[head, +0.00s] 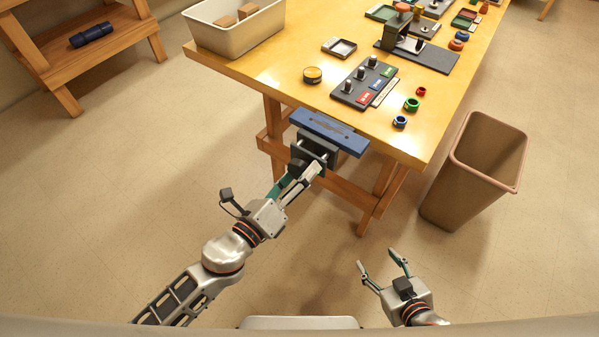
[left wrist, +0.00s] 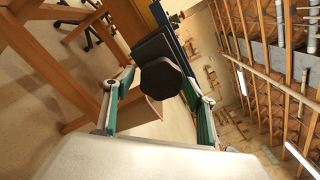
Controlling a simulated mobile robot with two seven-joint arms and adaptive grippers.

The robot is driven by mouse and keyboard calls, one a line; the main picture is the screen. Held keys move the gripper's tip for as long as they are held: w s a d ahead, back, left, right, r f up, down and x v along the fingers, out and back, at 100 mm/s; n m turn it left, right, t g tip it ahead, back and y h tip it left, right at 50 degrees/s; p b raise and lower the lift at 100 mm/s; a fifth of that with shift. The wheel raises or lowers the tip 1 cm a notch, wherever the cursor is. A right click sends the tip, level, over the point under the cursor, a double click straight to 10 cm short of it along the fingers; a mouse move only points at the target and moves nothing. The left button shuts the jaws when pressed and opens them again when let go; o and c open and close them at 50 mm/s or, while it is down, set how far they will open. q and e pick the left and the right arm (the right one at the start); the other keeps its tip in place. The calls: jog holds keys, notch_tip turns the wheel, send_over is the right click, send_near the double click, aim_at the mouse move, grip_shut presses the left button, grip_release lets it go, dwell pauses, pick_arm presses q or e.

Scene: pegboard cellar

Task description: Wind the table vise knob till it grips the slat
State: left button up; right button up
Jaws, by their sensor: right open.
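The table vise (head: 315,153) is fixed at the front edge of the workbench, with a dark jaw and bright rods. A long blue piece (head: 330,131) with a brownish mark lies along its top; I cannot tell for sure if this is the slat or whether the jaw touches it. The black faceted vise knob (left wrist: 163,84) faces the left wrist camera. My left gripper (head: 299,170) reaches it from the front, its fingers on both sides and shut on the knob; they hide most of it in the head view. My right gripper (head: 382,264) is open and empty over the floor.
On the workbench (head: 284,90) are a switch panel (head: 364,82), a yellow tin (head: 312,75), coloured rings and a pale bin (head: 236,27) with blocks. A brown waste bin (head: 474,170) stands at right. The floor around my right gripper is clear.

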pick_arm(q)
jog(key=v, duration=1.2)
dwell(0.6)
jog(key=a+f+n+y+p, duration=0.1)
jog(key=a+f+n+y, duration=0.7)
jog(key=n, duration=0.8)
jog(key=s+a+f+n+g+p, duration=0.1)
jog(key=s+a+f+n+g, duration=0.3)
jog(key=f+n, duration=0.5)
jog(key=s+a+n, duration=0.1)
jog(key=s+n, duration=0.1)
jog(key=n, duration=0.2)
pick_arm(e)
jog(key=shift+s+a+r, duration=0.2)
jog(key=shift+s+r, duration=0.05)
jog(key=shift+r, duration=0.25)
pick_arm(q)
jog(key=shift+a+f, duration=0.1)
pick_arm(e)
jog(key=shift+w+r, duration=0.15)
jog(key=shift+r, duration=0.1)
jog(key=shift+f, duration=0.2)
